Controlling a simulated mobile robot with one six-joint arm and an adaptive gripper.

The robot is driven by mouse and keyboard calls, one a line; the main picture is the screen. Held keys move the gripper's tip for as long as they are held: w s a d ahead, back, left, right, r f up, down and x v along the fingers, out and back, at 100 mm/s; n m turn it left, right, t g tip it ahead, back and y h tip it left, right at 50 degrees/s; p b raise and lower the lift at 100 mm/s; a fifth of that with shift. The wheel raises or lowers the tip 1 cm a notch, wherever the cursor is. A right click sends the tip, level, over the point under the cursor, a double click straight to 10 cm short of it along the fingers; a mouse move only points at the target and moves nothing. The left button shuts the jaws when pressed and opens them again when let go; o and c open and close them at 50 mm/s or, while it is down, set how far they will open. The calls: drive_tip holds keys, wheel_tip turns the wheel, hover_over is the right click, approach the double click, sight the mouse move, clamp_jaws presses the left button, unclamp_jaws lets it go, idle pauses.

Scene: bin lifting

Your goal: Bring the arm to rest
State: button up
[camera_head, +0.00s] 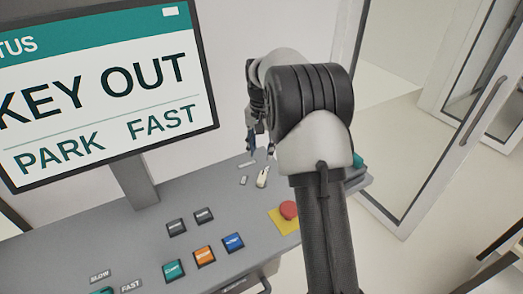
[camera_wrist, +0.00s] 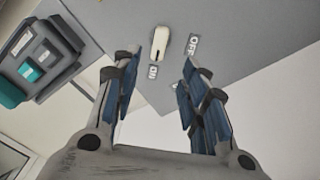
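My gripper (camera_wrist: 158,88) is open and empty in the wrist view, its two blue-padded fingers spread apart. It hangs above the console near a pale key-like switch knob (camera_wrist: 160,43), with an ON label (camera_wrist: 153,71) and an OFF label (camera_wrist: 194,43) beside it. In the head view the knob (camera_head: 262,178) sits on the console just below my gripper (camera_head: 260,145). The fingers and knob look apart. My arm runs up from the bottom of the head view and hides part of the console.
The grey console (camera_head: 150,215) carries a red emergency button (camera_head: 289,210) on a yellow base and several coloured push buttons. A screen (camera_head: 100,85) reads KEY OUT, PARK, FAST. A glass door (camera_head: 420,100) stands to the right. Open floor lies right of the console.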

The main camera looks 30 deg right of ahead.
drive_tip(key=s+a+r+n+t+b, duration=0.2)
drive_tip(key=s+a+r+n+b, duration=0.15)
drive_tip(key=s+a+r, duration=0.85)
drive_tip(key=s+a+f+n+t+b, duration=0.1)
drive_tip(key=s+a+f+n, duration=0.1)
drive_tip(key=s, duration=0.9)
drive_tip(key=s+a+f+n+t+b, duration=0.1)
drive_tip(key=s+f, duration=0.4)
drive_tip(key=s, duration=0.6)
drive_tip(key=shift+a+n+t+b, duration=0.4)
drive_tip(key=shift+a+n+b, duration=0.4)
drive_tip(key=shift+n, duration=0.35)
drive_tip(key=shift+w+a, duration=0.1)
drive_tip(key=shift+c, duration=0.6)
drive_tip(key=shift+a, duration=0.15)
drive_tip(key=shift+c, duration=0.2)
